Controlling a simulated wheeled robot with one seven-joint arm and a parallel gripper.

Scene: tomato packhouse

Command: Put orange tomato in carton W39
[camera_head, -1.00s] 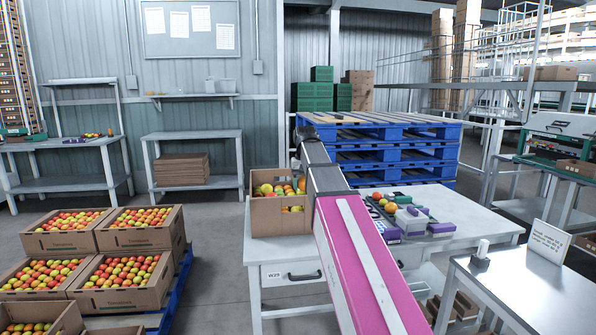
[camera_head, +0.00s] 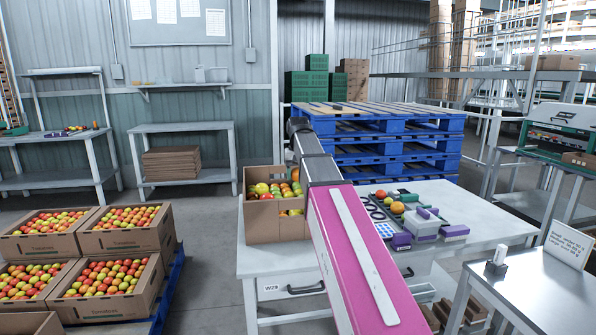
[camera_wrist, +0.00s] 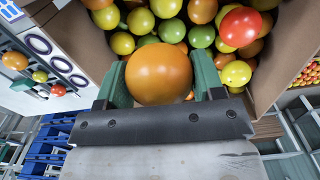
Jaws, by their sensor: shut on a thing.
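An orange tomato (camera_wrist: 158,73) sits between the green fingers of my gripper (camera_wrist: 160,82) in the wrist view, and the gripper is shut on it. The brown carton (camera_head: 262,222) stands on the white table and holds several red, orange, yellow and green tomatoes. In the wrist view the held tomato is over or just at the carton's opening, with the carton wall (camera_wrist: 283,45) to the right. I cannot tell its height above the tomatoes inside. In the head view my arm hides most of the gripper. A small label (camera_head: 270,288) on the table front is hard to read.
On the table (camera_head: 470,200), right of my arm, lie a ring gauge board (camera_head: 375,208), loose tomatoes (camera_head: 397,208) and purple and grey items (camera_head: 425,222). Blue pallets (camera_head: 390,140) stand behind. Full tomato crates (camera_head: 120,238) stand at the left.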

